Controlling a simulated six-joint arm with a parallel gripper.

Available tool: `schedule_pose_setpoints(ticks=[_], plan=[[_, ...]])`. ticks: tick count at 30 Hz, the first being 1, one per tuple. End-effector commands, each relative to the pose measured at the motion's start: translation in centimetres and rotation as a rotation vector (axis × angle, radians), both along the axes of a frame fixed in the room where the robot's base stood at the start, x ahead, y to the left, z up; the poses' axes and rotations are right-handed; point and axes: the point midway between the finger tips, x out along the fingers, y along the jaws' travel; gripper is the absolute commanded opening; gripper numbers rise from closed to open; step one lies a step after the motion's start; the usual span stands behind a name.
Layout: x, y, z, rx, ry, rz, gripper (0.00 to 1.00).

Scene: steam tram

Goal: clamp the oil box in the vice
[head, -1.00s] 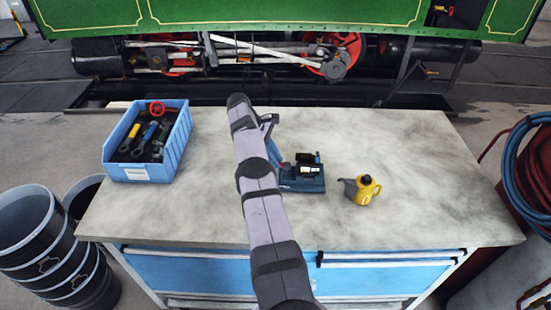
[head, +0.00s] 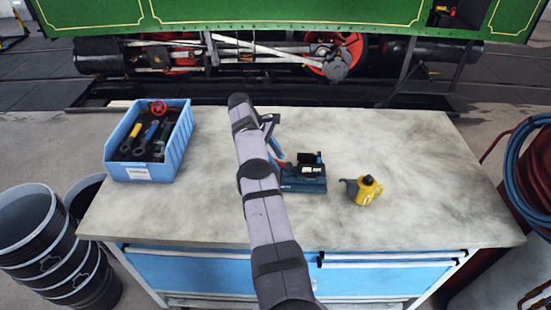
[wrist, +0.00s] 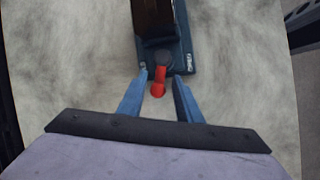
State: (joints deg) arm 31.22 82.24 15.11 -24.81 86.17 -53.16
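The vice (head: 303,185) is dark blue and sits on the bench right of my arm. It also shows in the wrist view (wrist: 181,58), with a red handle (wrist: 158,82) at its near end. A dark box (head: 311,158), which looks like the oil box, is at the vice's jaws; in the wrist view its dark top (wrist: 153,18) is cut by the upper edge. I cannot tell whether the jaws grip it. My gripper (wrist: 160,78) is open, its blue fingers on either side of the red handle. In the head view my gripper (head: 278,155) is partly hidden by my arm.
A yellow oil can (head: 366,191) stands right of the vice. A blue crate of tools (head: 149,172) is at the bench's left. The bench top (head: 420,150) is clear at the right and back. The green tram (head: 280,12) stands behind.

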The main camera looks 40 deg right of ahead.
Motion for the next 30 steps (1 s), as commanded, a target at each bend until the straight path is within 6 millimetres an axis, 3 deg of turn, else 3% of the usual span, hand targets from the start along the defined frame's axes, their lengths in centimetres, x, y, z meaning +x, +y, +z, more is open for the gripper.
schedule_pose_setpoints(ticks=[7, 24, 30], plan=[[0.0, 0.0, 1.8, -0.003, -0.003, -0.001, 0.32], [0.1, 0.1, 8.4, -0.001, -0.002, 0.002, 0.32], [0.1, 0.1, 9.7, 0.000, -0.003, 0.002, 0.32]])
